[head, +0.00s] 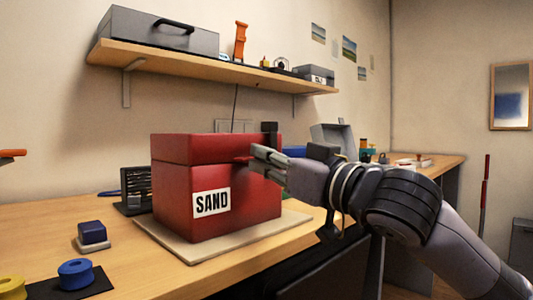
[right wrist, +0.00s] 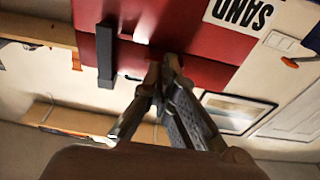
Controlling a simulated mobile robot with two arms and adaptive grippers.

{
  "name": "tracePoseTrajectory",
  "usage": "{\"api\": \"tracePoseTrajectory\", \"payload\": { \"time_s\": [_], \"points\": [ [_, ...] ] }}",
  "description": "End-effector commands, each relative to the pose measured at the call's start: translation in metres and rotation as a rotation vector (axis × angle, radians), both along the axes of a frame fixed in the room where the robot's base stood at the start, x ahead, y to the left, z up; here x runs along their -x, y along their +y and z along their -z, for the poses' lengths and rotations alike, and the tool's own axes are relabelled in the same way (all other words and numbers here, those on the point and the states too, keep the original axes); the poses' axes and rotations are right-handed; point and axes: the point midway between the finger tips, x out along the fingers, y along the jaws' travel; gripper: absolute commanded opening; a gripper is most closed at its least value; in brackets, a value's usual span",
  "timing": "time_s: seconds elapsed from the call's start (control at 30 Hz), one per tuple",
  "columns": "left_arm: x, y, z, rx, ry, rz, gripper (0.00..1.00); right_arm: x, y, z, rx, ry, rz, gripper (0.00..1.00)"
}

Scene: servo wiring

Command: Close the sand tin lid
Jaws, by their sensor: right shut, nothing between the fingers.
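The sand tin is a red box with a white SAND label (head: 212,203), standing on a pale board (head: 292,222) on the bench. Its lid (head: 200,149) appears as a red band along the top, lying level on the body; I cannot tell whether a small gap remains. A dark upright bar (head: 270,134) stands at the tin's right side and also shows in the right wrist view (right wrist: 105,55). My right gripper (head: 256,154) is shut and empty, its fingertips at the tin's upper right, close to or touching the red surface (right wrist: 200,35). My left gripper is out of view.
A blue block (head: 91,232) on a pale base and blue and yellow spools (head: 76,272) sit at the front left. A dark finned part (head: 136,188) stands left of the tin. A shelf (head: 225,72) with a grey case (head: 160,35) hangs above.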

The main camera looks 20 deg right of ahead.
Motion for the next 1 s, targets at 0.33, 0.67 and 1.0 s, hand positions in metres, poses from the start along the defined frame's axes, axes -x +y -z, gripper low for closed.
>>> {"api": "tracePoseTrajectory", "payload": {
  "time_s": [0.33,0.67,1.0],
  "points": [
    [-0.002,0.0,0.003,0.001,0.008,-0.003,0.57,0.0,-0.003,-0.003,-0.002,-0.005,0.007,0.0],
    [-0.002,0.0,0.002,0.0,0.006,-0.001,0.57,0.05,-0.024,0.006,0.002,-0.007,0.012,0.0],
    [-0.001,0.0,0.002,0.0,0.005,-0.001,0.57,0.1,-0.043,0.016,0.0,-0.004,0.009,0.0]
  ]
}}
